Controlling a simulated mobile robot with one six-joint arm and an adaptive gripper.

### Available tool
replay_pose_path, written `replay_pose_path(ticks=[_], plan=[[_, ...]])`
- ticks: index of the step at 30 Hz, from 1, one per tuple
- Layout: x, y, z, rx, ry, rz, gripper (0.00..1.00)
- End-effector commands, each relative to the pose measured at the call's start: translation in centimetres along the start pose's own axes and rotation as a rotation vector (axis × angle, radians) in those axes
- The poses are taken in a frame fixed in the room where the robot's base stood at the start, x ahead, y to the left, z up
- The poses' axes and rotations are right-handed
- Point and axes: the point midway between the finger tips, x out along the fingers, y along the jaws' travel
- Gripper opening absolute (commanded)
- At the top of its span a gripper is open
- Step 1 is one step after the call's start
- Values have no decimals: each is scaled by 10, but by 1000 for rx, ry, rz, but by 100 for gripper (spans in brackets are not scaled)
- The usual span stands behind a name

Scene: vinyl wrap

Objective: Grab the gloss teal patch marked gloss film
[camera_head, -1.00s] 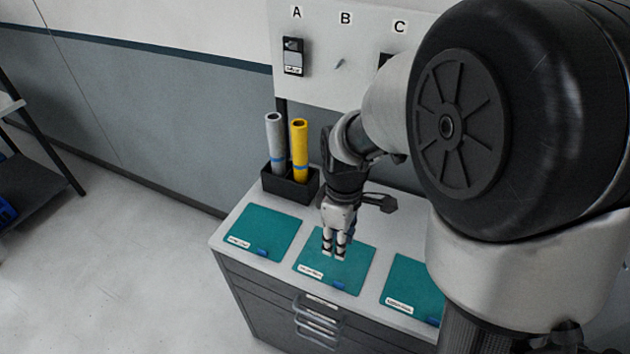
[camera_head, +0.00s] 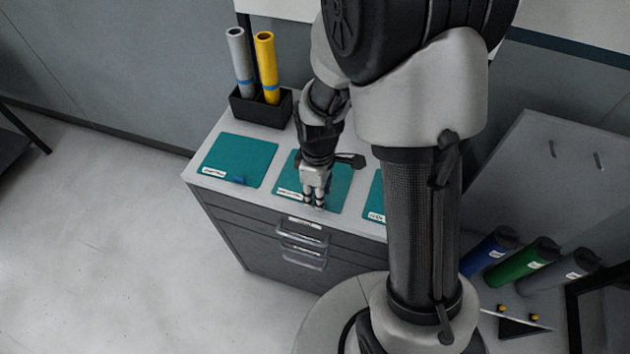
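Three teal patches with small white labels lie in a row on the cabinet top. The labels are too small to read, so I cannot tell which one says gloss film. The left patch (camera_head: 238,158) is in full view with a blue tab at its front edge. The middle patch (camera_head: 337,190) is partly covered by my gripper (camera_head: 314,205), which points down at its front edge. The fingertips are close together there, and they hide the tab area. I cannot tell whether they grip anything. The right patch (camera_head: 376,198) is mostly hidden behind my arm.
A black holder (camera_head: 262,108) with a grey roll (camera_head: 239,62) and a yellow roll (camera_head: 267,67) stands at the back left of the cabinet top. The drawered cabinet (camera_head: 250,225) has handles in front. The left floor is clear.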

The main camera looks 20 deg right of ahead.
Motion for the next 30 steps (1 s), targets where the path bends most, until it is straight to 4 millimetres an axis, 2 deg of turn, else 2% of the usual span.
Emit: replay_pose_path(ticks=[1,3,6,12,24,30], plan=[[13,-1,1,0,-2,-3,28],[22,-1,1,0,-2,-3,28],[28,0,1,0,0,-1,28],[26,0,0,0,0,0,28],[26,0,0,0,0,0,1],[26,0,0,0,0,0,0]])
